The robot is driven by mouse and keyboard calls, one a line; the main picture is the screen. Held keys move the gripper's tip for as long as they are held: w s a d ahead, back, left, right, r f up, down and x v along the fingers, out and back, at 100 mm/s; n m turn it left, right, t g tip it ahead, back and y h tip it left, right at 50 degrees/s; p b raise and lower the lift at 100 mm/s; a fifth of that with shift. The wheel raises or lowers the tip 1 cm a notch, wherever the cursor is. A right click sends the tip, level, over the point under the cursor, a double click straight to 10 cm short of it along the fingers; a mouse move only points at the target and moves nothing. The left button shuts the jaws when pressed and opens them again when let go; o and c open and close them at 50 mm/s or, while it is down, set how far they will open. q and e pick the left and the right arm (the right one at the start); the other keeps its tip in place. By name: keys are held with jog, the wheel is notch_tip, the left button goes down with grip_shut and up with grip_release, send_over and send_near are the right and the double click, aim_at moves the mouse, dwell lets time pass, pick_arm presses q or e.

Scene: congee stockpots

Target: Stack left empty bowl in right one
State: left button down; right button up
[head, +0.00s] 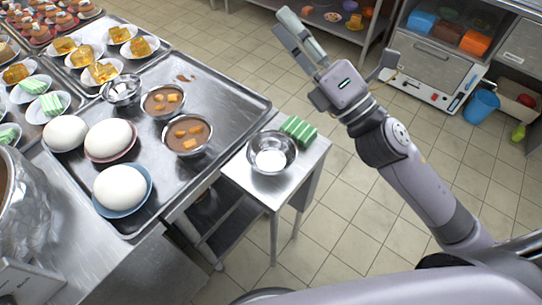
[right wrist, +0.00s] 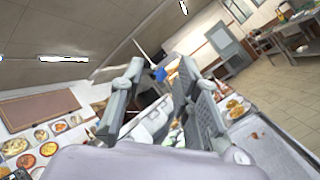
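A shiny steel bowl (head: 272,152) stands upright on the small steel side table (head: 245,178), and it looks empty. A smaller steel bowl (head: 121,90) stands on the large tray at the left; whitish pieces or reflections show in it, and I cannot tell which. Two steel bowls of brown soup (head: 187,134) with orange cubes stand between them. My right gripper (head: 337,34) is raised over the floor, up and right of the bowls, with its fingers spread and nothing between them. It also shows in the right wrist view (right wrist: 160,66). My left gripper is out of view.
A green striped block (head: 299,129) lies right behind the side-table bowl. White rounded items on plates (head: 122,187) fill the near part of the large tray (head: 215,90). A large pot (head: 22,205) stands at the left edge. Open tiled floor lies to the right.

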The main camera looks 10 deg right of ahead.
jog(key=s+a+r+n+g+y, duration=0.1)
jog(key=s+a+n+g+y, duration=0.25)
jog(key=n+g, duration=0.4)
jog(key=s+a+r+n+g+y, duration=0.1)
jog(key=s+a+n+g+y, duration=0.2)
jog(key=n, duration=0.7)
notch_tip(320, 180, down, 6)
jog(key=s+a+r+n+g+h, duration=0.1)
jog(key=s+n+g+h, duration=0.2)
jog(key=n+g, duration=0.55)
jog(key=w+d+f+n+t+h, duration=0.1)
jog(key=d+f+n+h, duration=0.4)
jog(key=d, duration=0.3)
jog(key=w+d+f+n+t+h, duration=0.1)
jog(key=d+f+n+h, duration=0.35)
jog(key=d+h, duration=0.3)
jog(key=shift+m+y, duration=0.25)
jog(key=shift+y, duration=0.15)
jog(key=p+x, duration=0.1)
jog(key=x, duration=0.4)
jog(key=p+x, duration=0.1)
jog(key=x, duration=0.5)
jog(key=p+x, duration=0.1)
jog(key=x, duration=0.5)
jog(key=shift+s+d+f+p, duration=0.2)
jog(key=shift+s+d+p, duration=0.15)
jog(key=shift+s, duration=0.05)
jog(key=shift+w+f, duration=0.1)
jog(key=shift+f, duration=0.15)
jog(key=shift+c, duration=0.3)
